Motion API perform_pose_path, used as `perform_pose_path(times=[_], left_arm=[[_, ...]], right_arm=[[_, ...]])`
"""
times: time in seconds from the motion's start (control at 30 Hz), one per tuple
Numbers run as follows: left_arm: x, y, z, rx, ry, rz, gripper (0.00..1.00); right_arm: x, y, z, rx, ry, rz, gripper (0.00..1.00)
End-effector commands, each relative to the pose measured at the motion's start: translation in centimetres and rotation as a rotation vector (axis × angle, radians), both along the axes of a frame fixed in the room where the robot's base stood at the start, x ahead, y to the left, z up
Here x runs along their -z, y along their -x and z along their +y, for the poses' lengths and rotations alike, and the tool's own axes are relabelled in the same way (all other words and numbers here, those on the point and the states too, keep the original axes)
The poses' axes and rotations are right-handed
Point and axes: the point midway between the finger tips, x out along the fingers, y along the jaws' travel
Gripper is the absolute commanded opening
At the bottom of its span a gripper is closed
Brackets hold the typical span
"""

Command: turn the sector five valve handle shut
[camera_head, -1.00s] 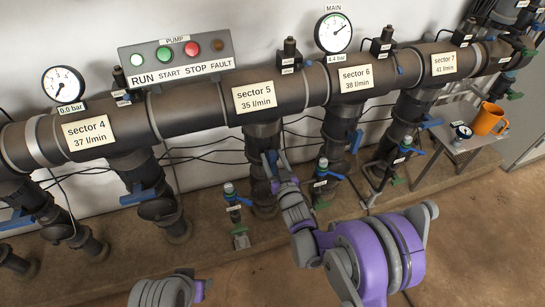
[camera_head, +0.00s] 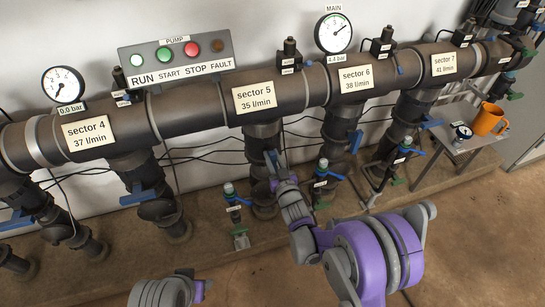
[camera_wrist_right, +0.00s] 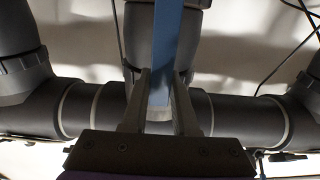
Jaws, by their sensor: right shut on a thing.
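The sector five branch hangs below the main pipe under the "sector 5, 35 l/min" label (camera_head: 254,96). My right gripper (camera_head: 273,163) is at its valve, in front of the dark vertical pipe. In the right wrist view a blue handle (camera_wrist_right: 167,45) runs between the two fingers of the right gripper (camera_wrist_right: 162,88), which are shut on it. In the head view the gripper hides most of this handle.
Blue handles on neighbouring branches, sector 4 (camera_head: 138,196) and sector 6 (camera_head: 355,140), flank the spot. Small upright valves stand close by at left (camera_head: 232,200) and right (camera_head: 321,180). A small table with an orange mug (camera_head: 487,119) is at right. The front floor is clear.

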Motion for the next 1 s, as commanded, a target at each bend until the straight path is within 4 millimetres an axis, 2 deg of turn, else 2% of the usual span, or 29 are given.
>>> perform_pose_path(times=[0.37,1.0], left_arm=[[-0.4,0.1,0.0,0.000,0.000,-0.001,0.51],[-2.5,0.4,0.0,0.000,0.000,-0.006,0.51]], right_arm=[[0.0,0.2,0.5,-0.001,0.136,-0.043,0.00],[0.8,0.7,2.2,-0.001,0.696,-0.225,0.00]])
